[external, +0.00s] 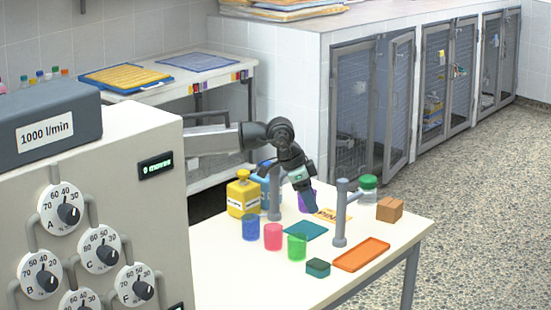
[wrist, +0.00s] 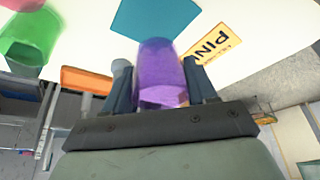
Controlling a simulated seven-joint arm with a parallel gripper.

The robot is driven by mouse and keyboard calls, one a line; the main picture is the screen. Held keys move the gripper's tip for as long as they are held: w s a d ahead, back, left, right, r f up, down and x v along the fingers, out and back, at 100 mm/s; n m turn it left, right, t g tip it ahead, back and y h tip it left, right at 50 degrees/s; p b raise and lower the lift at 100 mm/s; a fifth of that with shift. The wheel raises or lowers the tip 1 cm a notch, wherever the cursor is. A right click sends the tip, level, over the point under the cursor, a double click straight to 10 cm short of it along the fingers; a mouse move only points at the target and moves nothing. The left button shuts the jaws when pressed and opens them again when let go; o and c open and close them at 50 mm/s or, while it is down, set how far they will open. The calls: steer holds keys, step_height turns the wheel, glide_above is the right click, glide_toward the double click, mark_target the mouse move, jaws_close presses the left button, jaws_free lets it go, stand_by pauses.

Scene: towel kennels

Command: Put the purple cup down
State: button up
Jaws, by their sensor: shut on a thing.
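The purple cup (external: 303,199) is partly hidden behind my gripper (external: 309,205) in the external view. In the wrist view the purple cup (wrist: 160,72) sits between the two fingers of my gripper (wrist: 158,80), which is shut on it. The cup appears to be above the table, but the exact gap under it cannot be told. A teal mat (external: 305,231) lies flat on the table near it; it also shows in the wrist view (wrist: 156,17). A yellow card with "PIN" visible (external: 332,215) lies beside the mat, and also shows in the wrist view (wrist: 211,48).
Grey posts (external: 340,220) (external: 274,195) flank my gripper. Blue (external: 250,227), pink (external: 273,236) and green (external: 297,246) cups stand in front. An orange tray (external: 361,254), dark green box (external: 318,267), brown block (external: 390,209) and yellow bottle (external: 243,195) are nearby.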

mark_target(309, 229)
steer(key=shift+f, duration=2.75)
steer(key=shift+f, duration=0.15)
steer(key=o, duration=1)
steer(key=v, duration=1.2)
steer(key=shift+a, duration=0.1)
